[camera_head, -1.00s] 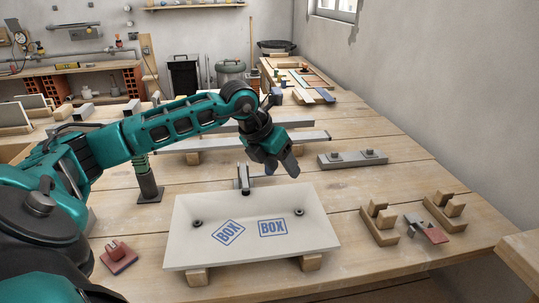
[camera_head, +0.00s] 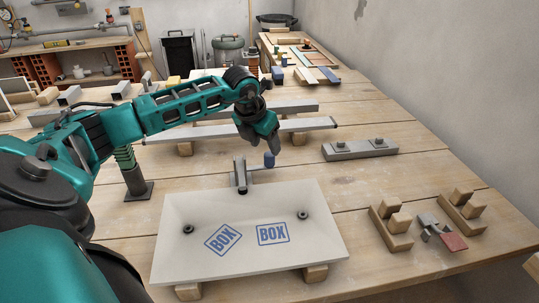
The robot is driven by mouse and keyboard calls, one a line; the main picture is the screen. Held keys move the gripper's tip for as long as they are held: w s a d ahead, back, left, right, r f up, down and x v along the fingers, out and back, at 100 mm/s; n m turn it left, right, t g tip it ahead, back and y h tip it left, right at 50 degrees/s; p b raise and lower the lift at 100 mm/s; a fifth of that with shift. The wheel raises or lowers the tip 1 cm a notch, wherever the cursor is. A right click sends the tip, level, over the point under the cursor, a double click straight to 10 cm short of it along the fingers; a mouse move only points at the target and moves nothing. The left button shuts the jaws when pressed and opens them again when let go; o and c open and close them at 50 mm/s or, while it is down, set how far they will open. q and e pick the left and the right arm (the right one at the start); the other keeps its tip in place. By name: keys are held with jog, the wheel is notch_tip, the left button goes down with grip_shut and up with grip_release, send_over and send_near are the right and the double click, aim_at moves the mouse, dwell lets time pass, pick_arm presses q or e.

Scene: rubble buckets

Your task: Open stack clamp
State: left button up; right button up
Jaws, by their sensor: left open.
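A grey metal clamp (camera_head: 241,175) stands at the rear edge of a pale board printed with two blue BOX marks (camera_head: 247,255). A short side bar runs right from the clamp to a dark blue knob (camera_head: 269,160). My left gripper (camera_head: 269,147) is open and hangs just above and behind that knob, fingers pointing down. It holds nothing that I can see, and I cannot tell whether a finger touches the knob. The board rests on wooden blocks (camera_head: 315,273). My right gripper is not in view.
Long grey bars (camera_head: 222,130) lie behind the gripper. A grey bar with two bolts (camera_head: 359,149) lies to the right. Wooden blocks (camera_head: 391,224) and a red-ended metal piece (camera_head: 443,234) lie at the front right.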

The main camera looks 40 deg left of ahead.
aim_at(269, 154)
pick_arm(q)
jog(key=x, duration=0.6)
jog(key=shift+w, duration=0.1)
jog(key=shift+c, duration=0.2)
grip_shut()
dwell(0.4)
